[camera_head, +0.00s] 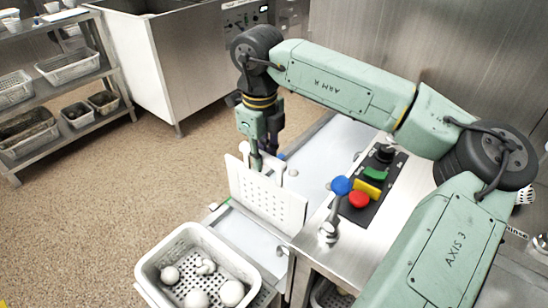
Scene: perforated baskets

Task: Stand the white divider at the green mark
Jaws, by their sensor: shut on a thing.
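The white divider (268,200) is a flat perforated plate standing roughly upright, slanting down to the right in the picture. My gripper (257,165) comes down from above at its top edge and is shut on it; the plate hides part of the fingertips. I cannot tell whether the divider's lower edge touches the surface.
A white perforated basket (146,268) with several mushrooms stands at the front. Mushrooms (293,173) also lie behind the divider. A control panel (358,205) with coloured knobs and a metal post with a blue ball (341,186) stand to the right. Shelves (110,66) are far left.

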